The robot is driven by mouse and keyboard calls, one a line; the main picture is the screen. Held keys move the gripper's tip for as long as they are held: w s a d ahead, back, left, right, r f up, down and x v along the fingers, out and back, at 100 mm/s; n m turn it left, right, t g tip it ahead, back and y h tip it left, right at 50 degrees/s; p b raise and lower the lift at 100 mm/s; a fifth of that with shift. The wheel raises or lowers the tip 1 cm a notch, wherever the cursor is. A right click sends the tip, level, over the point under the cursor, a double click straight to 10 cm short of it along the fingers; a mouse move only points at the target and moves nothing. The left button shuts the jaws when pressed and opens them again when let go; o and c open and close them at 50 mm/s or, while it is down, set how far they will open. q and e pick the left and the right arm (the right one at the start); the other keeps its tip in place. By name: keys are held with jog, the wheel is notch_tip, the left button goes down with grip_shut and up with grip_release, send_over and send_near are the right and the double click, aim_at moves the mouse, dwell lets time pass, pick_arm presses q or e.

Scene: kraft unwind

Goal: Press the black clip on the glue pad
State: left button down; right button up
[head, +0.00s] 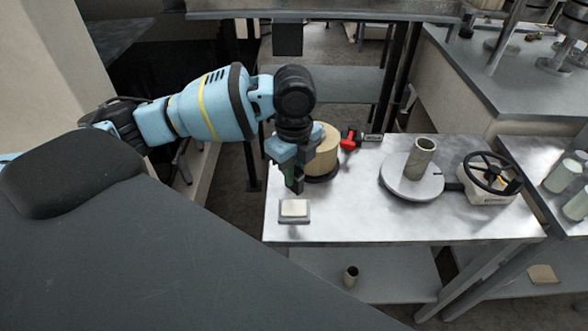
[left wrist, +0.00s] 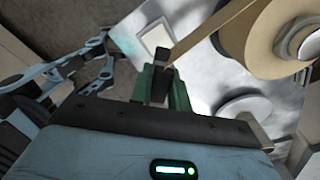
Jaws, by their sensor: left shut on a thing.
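My left gripper (head: 296,184) points down above the white glue pad (head: 294,208), which sits on a small grey base near the table's left front corner. In the left wrist view its green fingers (left wrist: 162,86) are shut on the black clip (left wrist: 161,60). The pad (left wrist: 157,38) shows just beyond the clip there, apart from it in the picture; the exact gap I cannot tell. A tan kraft strip (left wrist: 205,32) runs from the kraft roll (left wrist: 268,36) to near the clip. The roll (head: 325,150) stands behind the gripper in the head view. My right gripper is out of view.
On the metal table (head: 340,215), a red and black tool (head: 351,139) lies behind the roll. A round plate (head: 410,183) with an upright tube (head: 420,158) and a black handwheel (head: 489,173) stand to the right. The table's front middle is clear.

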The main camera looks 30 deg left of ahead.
aim_at(294, 191)
pick_arm(q)
jog(key=shift+f, duration=0.15)
jog(key=shift+f, duration=0.95)
notch_tip(294, 191, down, 2)
jog(key=shift+f+b, duration=0.45)
jog(key=shift+f, duration=0.45)
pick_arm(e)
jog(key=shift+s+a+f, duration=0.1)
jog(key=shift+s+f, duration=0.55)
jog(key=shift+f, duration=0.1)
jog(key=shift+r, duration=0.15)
pick_arm(q)
jog(key=shift+f, duration=0.15)
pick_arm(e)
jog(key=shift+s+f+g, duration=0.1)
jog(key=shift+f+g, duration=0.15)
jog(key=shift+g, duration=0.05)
pick_arm(q)
jog(key=shift+f, duration=0.25)
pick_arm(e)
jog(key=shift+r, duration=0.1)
pick_arm(q)
jog(key=shift+f, duration=0.1)
